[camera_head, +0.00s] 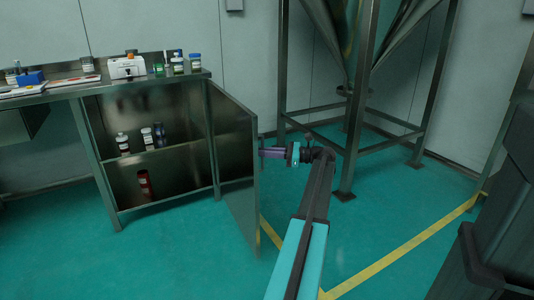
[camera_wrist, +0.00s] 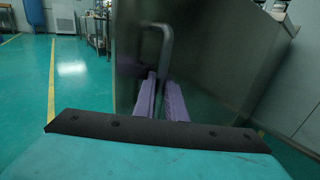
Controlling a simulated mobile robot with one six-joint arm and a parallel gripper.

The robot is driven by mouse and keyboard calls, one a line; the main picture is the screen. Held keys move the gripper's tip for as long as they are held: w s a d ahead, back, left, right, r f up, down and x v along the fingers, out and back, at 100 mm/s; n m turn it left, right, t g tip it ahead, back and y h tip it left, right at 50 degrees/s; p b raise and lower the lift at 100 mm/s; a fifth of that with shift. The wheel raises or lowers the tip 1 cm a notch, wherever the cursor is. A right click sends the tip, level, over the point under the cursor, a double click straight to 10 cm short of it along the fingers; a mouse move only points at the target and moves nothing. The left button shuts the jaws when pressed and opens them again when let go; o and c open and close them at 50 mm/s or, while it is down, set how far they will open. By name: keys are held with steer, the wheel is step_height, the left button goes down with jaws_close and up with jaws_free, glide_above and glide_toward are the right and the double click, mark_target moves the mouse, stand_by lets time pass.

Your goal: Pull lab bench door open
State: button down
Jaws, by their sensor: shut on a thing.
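The lab bench (camera_head: 88,120) stands at the left in the head view. Its door (camera_head: 236,170) is swung well out from the cabinet, and the shelves inside show. My gripper (camera_head: 262,152) is at the door's outer face, close to its free edge. In the wrist view the door (camera_wrist: 200,65) fills the middle and right. A grey bar handle (camera_wrist: 165,45) stands out from it. My gripper's purple fingers (camera_wrist: 160,88) are closed in on the handle's lower part. The exact contact is hard to see.
Bottles (camera_head: 147,138) and a red container (camera_head: 145,184) stand inside the cabinet. A steel hopper frame (camera_head: 350,120) stands behind my arm. A dark machine (camera_head: 495,215) is at the right. Green floor (camera_head: 345,235) with yellow lines lies open between.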

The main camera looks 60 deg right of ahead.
steer(key=shift+s+d+r, duration=0.1)
steer(key=shift+d, duration=0.5)
steer(key=c, duration=2.1)
jaws_free()
steer(key=shift+s, duration=0.1)
steer(key=shift+s, duration=0.1)
steer(key=p+v, duration=0.3)
steer(key=v, duration=1)
steer(key=shift+s, duration=0.4)
steer(key=shift+s, duration=0.1)
